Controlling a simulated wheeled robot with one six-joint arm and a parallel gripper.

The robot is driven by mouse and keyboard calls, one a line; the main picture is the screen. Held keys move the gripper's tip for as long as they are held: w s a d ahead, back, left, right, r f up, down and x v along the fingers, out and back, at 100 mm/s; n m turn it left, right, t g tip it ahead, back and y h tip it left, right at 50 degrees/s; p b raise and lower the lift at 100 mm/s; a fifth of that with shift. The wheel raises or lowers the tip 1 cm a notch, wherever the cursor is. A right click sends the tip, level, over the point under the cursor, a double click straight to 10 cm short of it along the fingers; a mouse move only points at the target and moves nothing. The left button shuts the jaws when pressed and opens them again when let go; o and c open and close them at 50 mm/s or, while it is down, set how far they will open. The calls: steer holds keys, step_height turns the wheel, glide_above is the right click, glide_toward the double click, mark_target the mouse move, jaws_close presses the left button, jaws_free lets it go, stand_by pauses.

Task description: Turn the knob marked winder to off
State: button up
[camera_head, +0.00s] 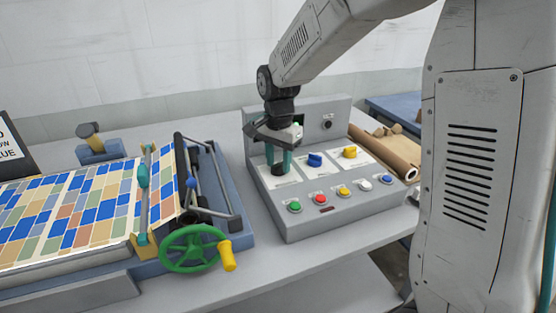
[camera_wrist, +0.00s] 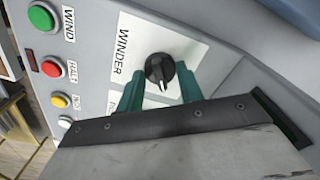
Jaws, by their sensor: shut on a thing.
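The winder knob (camera_wrist: 160,68) is black and round, with a pale mark on its lower side in the wrist view. It sits on a white plate (camera_wrist: 185,48) marked WINDER; other lettering on the plate is partly hidden by a finger. In the head view the knob (camera_head: 279,169) is at the left of the grey console (camera_head: 325,208). My gripper (camera_head: 279,164) reaches down to it from above with its green fingers. In the wrist view my gripper (camera_wrist: 159,82) has one finger on each side of the knob and is shut on it.
A blue knob (camera_head: 315,159) and a yellow knob (camera_head: 350,152) stand to the right. Several push buttons, including a red one (camera_head: 320,199), line the console front. The press with a green handwheel (camera_head: 190,248) is at the left. A brown roll (camera_head: 385,152) lies behind right.

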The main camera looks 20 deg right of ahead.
mark_target(278, 163)
steer(key=n, duration=0.5)
steer(key=shift+n, duration=0.3)
steer(key=n, duration=0.5)
steer(key=shift+n, duration=0.3)
stand_by(0.3)
steer(key=o, duration=1)
step_height(278, 163, up, 8)
